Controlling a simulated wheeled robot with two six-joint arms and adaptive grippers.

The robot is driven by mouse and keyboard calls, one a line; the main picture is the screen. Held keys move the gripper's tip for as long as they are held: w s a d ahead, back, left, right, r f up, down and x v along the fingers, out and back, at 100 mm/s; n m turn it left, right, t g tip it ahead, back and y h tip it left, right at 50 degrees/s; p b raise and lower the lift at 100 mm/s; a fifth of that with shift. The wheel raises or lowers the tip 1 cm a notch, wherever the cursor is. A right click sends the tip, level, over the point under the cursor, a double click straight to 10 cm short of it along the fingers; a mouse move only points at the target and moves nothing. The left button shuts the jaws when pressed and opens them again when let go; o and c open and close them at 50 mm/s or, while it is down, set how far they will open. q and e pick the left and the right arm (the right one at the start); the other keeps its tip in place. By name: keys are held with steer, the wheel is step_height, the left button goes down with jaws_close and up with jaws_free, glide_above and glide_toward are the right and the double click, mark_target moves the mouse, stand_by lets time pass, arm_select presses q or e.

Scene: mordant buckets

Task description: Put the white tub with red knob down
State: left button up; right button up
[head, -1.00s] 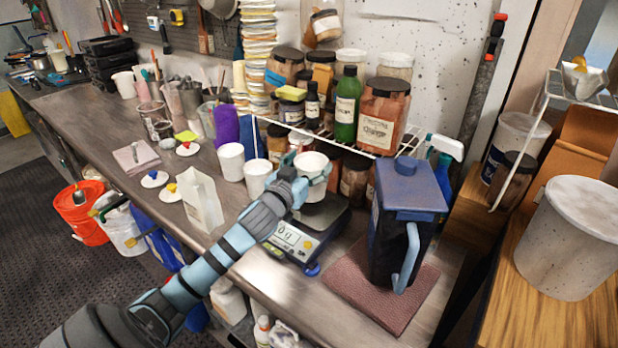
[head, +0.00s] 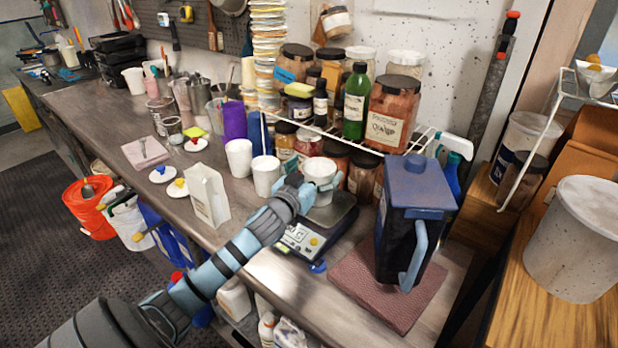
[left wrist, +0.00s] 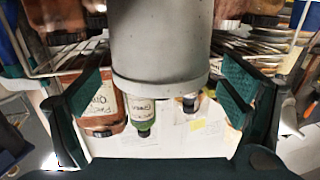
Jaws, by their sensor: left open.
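A white open tub (head: 320,171) stands upright on the pan of the scale (head: 301,240); no knob shows on it. My left gripper (head: 303,186) is open at the tub's near left side. In the left wrist view the tub (left wrist: 162,50) shows between the spread fingers of that gripper (left wrist: 165,110), with a gap on each side. A lid with a red knob (head: 195,144) lies on the bench to the left, near lids with a blue knob (head: 160,174) and a yellow knob (head: 178,187). My right gripper is out of view.
Two white cups (head: 239,157) (head: 265,175) and a white carton (head: 207,195) stand left of the scale. A dark blue jug (head: 409,220) stands on a reddish mat (head: 350,283) to the right. A wire shelf of jars (head: 390,115) is close behind.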

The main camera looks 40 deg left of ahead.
arm_select(q)
steer(key=v, duration=1.1)
steer(key=shift+s, duration=0.35)
steer(key=shift+d, duration=0.1)
